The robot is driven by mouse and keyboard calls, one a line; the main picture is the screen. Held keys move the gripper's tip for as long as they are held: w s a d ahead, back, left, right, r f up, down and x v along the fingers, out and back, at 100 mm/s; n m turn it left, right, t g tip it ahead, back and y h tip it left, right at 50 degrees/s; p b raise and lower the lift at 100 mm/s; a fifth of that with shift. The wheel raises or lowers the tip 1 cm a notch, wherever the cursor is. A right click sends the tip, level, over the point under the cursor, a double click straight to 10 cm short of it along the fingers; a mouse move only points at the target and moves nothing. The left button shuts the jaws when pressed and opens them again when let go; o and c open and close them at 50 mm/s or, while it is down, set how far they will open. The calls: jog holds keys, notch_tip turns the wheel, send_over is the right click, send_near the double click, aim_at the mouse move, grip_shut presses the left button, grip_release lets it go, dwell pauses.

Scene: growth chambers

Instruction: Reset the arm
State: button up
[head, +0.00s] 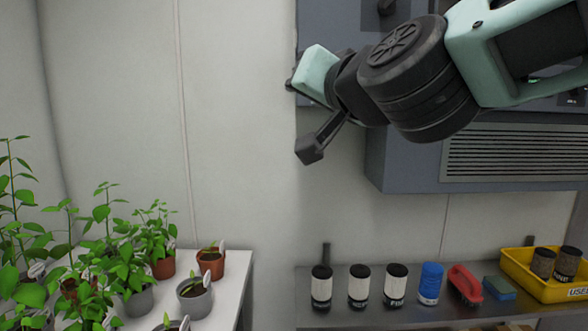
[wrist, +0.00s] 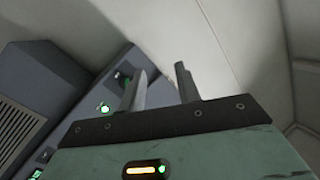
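My gripper (head: 309,150) is raised in front of the pale wall, at the end of my arm, which comes in from the upper right of the head view. In the wrist view the two fingers of my gripper (wrist: 162,92) stand apart with an empty gap between them. Nothing is held. The gripper is well above the shelf and the bench, touching nothing that I can see. In the head view only one finger shows clearly.
A grey wall unit (head: 480,150) with a vent hangs behind my arm. Below, a metal shelf (head: 400,316) holds several labelled jars, a blue can (head: 430,285), a red brush (head: 465,284) and a yellow bin (head: 548,290). Potted plants crowd a white bench (head: 232,275) at left.

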jog(key=s+f+n+g, duration=0.3)
jog(key=s+f+g, duration=0.25)
jog(key=f, duration=0.55)
jog(key=s+f+n+g, duration=0.4)
jog(key=s+f+g, duration=0.15)
jog(key=f, duration=0.55)
jog(key=s+d+f+n+g+h, duration=0.1)
jog(key=s+d+f+g+h, duration=0.4)
jog(key=s+d+f, duration=0.6)
jog(key=s+f, duration=0.1)
jog(key=s, duration=0.2)
jog(key=shift+d+f+n+g+h, duration=0.15)
jog(key=shift+d+n+g+h, duration=0.15)
jog(key=shift+n+h, duration=0.1)
